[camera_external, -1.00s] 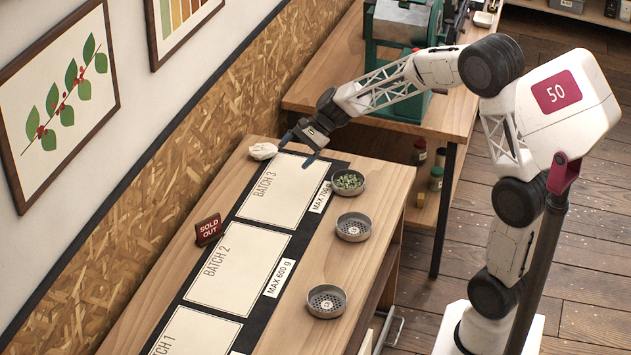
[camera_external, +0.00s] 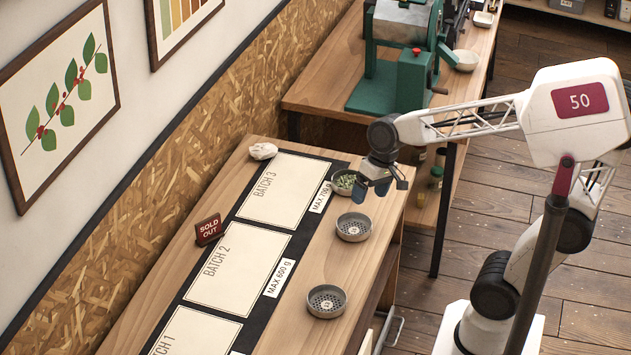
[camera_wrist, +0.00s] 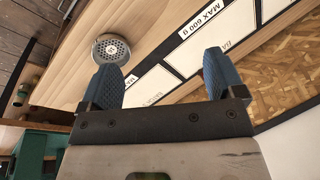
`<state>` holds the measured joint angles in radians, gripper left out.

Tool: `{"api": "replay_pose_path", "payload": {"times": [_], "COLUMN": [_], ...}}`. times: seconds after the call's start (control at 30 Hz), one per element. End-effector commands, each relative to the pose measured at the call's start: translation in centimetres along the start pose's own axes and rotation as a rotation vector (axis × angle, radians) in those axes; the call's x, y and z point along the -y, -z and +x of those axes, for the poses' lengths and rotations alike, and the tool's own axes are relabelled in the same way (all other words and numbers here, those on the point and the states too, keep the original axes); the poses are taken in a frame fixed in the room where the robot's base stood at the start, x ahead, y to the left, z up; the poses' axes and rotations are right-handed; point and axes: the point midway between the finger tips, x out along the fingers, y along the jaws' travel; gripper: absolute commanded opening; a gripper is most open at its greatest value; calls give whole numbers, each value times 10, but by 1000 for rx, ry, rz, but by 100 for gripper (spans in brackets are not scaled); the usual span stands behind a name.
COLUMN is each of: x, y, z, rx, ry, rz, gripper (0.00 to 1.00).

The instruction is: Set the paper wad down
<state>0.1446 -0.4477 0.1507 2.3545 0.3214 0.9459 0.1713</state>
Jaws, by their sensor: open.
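The white crumpled paper wad (camera_external: 263,151) lies on the wooden table (camera_external: 316,269) at its back left corner, beside the Batch 3 card (camera_external: 284,190). My gripper (camera_external: 374,188) is open and empty, above the right side of the table near the tin of green beans (camera_external: 342,180), which it partly covers. In the wrist view my two blue fingers (camera_wrist: 163,82) are spread with nothing between them. The paper wad is not visible in the wrist view.
Two round tins with perforated bottoms (camera_external: 353,227) (camera_external: 326,301) stand along the table's right side. A red "SOLD OUT" sign (camera_external: 208,229) stands at the left edge. The Batch 2 card (camera_external: 238,268) lies on the black mat. A green machine (camera_external: 405,80) stands on the table behind.

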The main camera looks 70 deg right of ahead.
Motion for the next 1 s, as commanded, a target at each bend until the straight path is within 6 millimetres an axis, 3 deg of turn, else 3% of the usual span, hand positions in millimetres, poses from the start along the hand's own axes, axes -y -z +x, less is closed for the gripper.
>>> {"api": "replay_pose_path", "payload": {"times": [0.2,0.4,0.6,1.0], "x": [-18,-35,-43,-43], "y": [-57,-90,-102,-102], "z": [-7,-10,-11,-11], "rx": [-48,-82,-96,-96], "ry": [-111,-191,-227,-229], "rz": [-249,-418,-489,-493], "gripper": [88,88,88,88]}}
